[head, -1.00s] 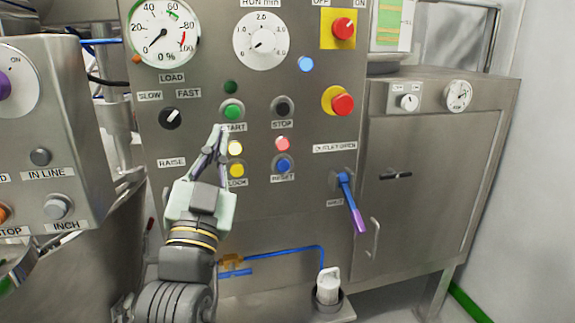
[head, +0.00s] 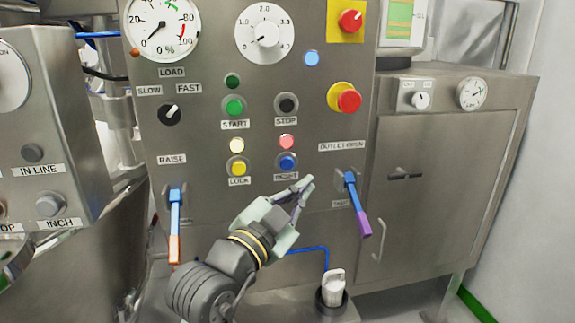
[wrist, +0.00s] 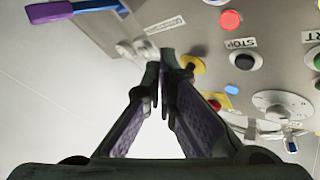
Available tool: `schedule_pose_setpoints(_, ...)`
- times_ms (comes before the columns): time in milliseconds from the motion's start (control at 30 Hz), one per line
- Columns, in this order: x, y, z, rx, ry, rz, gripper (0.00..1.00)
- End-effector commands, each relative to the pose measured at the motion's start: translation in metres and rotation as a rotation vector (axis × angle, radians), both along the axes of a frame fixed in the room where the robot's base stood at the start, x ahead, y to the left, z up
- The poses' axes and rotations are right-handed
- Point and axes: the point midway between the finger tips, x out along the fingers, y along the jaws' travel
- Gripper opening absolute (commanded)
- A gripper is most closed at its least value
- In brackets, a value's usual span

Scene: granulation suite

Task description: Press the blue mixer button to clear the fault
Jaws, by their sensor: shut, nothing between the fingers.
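The blue button (head: 287,163), labelled RESET, is on the steel mixer panel (head: 225,210), below a lit pink-red lamp (head: 286,142) and right of the yellow LOCK button (head: 238,168). My gripper (head: 308,182) is shut and empty, with its fingertips a little right of and below the blue button in the head view. One finger overlaps the lower part of the RESET label. Whether the tips touch the panel cannot be told. In the wrist view the shut fingertips (wrist: 164,52) are at the centre, and the blue button (wrist: 213,2) is cut by the top edge.
A blue lever with a purple handle (head: 362,222) sticks out just right of my fingertips. A blue lever with an orange end (head: 174,225) hangs at left. A yellow-backed red knob (head: 348,99) is above right. A white-capped container (head: 333,285) stands below.

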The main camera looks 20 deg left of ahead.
Motion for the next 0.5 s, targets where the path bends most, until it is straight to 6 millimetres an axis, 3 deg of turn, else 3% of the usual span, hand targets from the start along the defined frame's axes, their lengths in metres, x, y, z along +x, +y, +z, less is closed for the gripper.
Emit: schedule_pose_setpoints(500,0.053,0.035,0.0,-0.001,0.0,0.0,0.0)
